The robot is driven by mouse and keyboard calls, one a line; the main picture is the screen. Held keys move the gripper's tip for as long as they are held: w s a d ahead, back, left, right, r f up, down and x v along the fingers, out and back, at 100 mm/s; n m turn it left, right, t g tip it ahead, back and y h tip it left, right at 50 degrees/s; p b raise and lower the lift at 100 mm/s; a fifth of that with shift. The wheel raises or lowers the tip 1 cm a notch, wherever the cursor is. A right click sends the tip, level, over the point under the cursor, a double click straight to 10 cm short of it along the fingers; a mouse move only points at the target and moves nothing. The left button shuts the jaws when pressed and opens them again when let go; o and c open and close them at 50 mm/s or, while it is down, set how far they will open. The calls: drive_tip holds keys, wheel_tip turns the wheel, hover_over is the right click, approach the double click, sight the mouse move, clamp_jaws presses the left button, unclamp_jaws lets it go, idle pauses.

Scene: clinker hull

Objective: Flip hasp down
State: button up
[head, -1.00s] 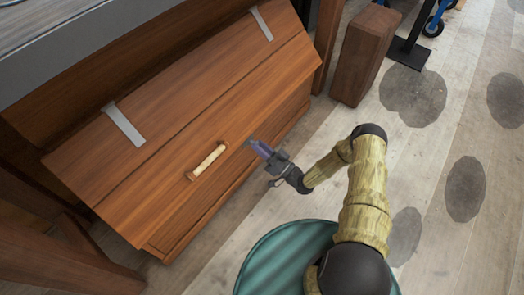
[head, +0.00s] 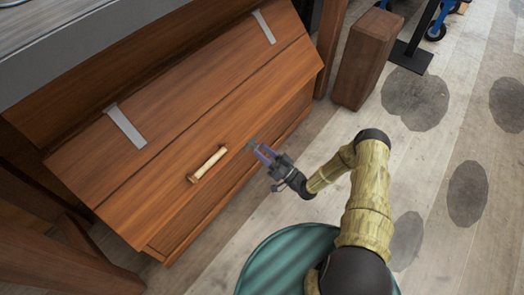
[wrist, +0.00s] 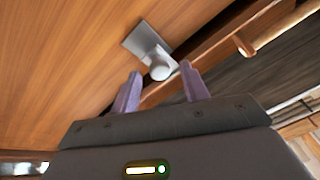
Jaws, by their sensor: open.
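The hasp (wrist: 143,38) is a small grey metal plate with a rounded knob at its lower end. It sits on the wooden front of the chest (head: 215,135), near the lower edge of a board in the wrist view. In the head view the hasp (head: 251,144) is tiny and partly hidden by my fingertips. My gripper (head: 262,152) is at the chest front, right of the handle. In the wrist view my gripper (wrist: 160,75) is open, its purple fingers on either side of the knob's lower end. I cannot tell whether they touch it.
A pale handle (head: 208,164) is on the chest front, and also shows in the wrist view (wrist: 243,45). Two grey metal straps (head: 125,125) lie on the lid. A brown wooden block (head: 366,60) stands at the back right.

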drive_tip(key=b+v, duration=0.2)
drive_tip(key=v, duration=1.4)
drive_tip(key=shift+f, duration=0.15)
drive_tip(key=shift+s+d, duration=0.1)
drive_tip(key=shift+s, duration=0.05)
drive_tip(key=w+d+r+n+g+h+p, duration=0.2)
drive_tip(key=w+d+r+g+h+p, duration=0.15)
drive_tip(key=w+r+h+p, duration=0.8)
drive_tip(key=s+d+r+m+g+h+p, duration=0.1)
drive_tip(key=s+r+m+g+h, duration=0.15)
drive_tip(key=r, duration=1.05)
drive_tip(key=s+d+r+m+g+h+p, duration=0.1)
drive_tip(key=s+r+m+h, duration=0.15)
drive_tip(key=r, duration=0.95)
drive_tip(key=s+a+r+m+g+h+p, duration=0.1)
drive_tip(key=s+a+r+m+g+p, duration=0.25)
drive_tip(key=s+r, duration=1.05)
wheel_tip(320, 180, up, 35)
drive_tip(key=s+n+p, duration=0.1)
drive_tip(key=p, duration=3.7)
drive_tip(key=shift+s, duration=0.2)
